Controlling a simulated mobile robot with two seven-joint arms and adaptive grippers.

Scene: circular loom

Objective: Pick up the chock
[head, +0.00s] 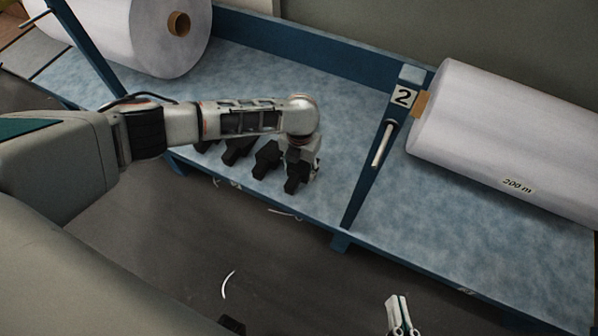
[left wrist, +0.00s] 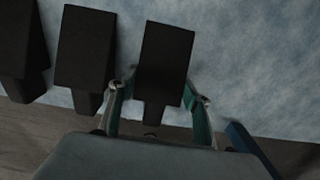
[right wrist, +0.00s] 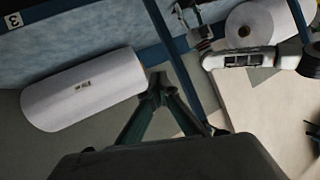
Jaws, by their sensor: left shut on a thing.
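Several black chocks stand in a row on the blue mottled shelf. The chock at the right end (left wrist: 165,58) is between my left gripper's fingers (left wrist: 158,94), which are shut on it. In the head view that chock (head: 294,182) shows below my left gripper (head: 300,160), close to the shelf; I cannot tell whether it touches it. Two other chocks (left wrist: 85,50) (left wrist: 20,45) show to its left in the left wrist view. My right gripper (right wrist: 158,84) is shut and empty, its tips together; it also shows at the bottom of the head view (head: 400,312).
A blue post (head: 372,170) with a "2" label (head: 403,96) divides the shelf right of the chocks. A large white roll (head: 510,140) lies beyond it, and another roll (head: 145,35) is at top left. White scraps (head: 228,285) lie on the dark floor.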

